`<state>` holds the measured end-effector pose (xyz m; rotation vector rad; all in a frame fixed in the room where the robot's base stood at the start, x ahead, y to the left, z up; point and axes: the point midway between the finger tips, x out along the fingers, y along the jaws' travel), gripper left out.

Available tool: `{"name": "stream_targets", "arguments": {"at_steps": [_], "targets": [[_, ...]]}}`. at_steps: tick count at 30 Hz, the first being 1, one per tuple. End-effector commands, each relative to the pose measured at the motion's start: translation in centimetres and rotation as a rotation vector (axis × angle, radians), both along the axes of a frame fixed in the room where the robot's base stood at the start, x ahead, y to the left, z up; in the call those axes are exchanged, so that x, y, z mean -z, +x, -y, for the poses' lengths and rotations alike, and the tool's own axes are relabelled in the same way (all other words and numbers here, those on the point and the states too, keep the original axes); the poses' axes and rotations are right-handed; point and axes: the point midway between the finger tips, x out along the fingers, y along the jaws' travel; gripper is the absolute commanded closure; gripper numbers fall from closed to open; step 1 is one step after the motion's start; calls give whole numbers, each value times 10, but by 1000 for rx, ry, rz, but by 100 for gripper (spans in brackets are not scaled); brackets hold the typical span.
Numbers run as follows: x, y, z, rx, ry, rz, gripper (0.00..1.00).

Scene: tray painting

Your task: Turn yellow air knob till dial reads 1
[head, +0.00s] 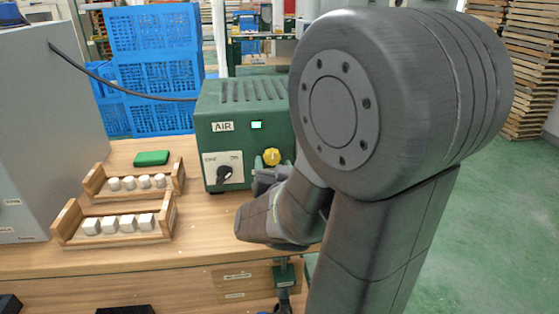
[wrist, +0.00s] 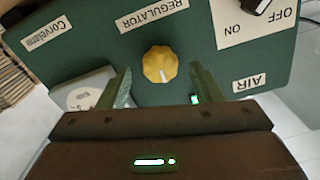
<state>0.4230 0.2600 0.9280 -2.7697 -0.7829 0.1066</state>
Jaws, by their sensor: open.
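The yellow air knob (head: 271,156) is on the front of the green AIR box (head: 240,98). In the wrist view the yellow knob (wrist: 159,60) has a scalloped rim and a pale pointer mark toward the lower side of the picture. My gripper (wrist: 160,72) is open, one finger on each side of the knob with a gap at both sides. In the head view my gripper (head: 268,174) is just below and in front of the knob, partly hidden by my arm. A round white dial (wrist: 86,98) is left of the fingers, partly covered; its reading is not legible.
A black ON/OFF switch (head: 224,174) is left of the knob on the same panel. Two wooden racks (head: 163,228) with white pieces and a green block (head: 151,158) are on the table (head: 195,258). Blue crates (head: 155,50) stand behind.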

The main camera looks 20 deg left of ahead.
Motion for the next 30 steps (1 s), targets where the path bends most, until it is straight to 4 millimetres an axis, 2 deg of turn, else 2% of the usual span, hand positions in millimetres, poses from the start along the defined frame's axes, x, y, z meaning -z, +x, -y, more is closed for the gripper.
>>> {"name": "stream_targets", "arguments": {"at_steps": [6,17,24,30], "targets": [[0,19,-12,0,0,-1,41],[0,22,-14,0,0,-1,41],[0,22,-14,0,0,-1,86],[0,22,-14,0,-9,5,86]]}}
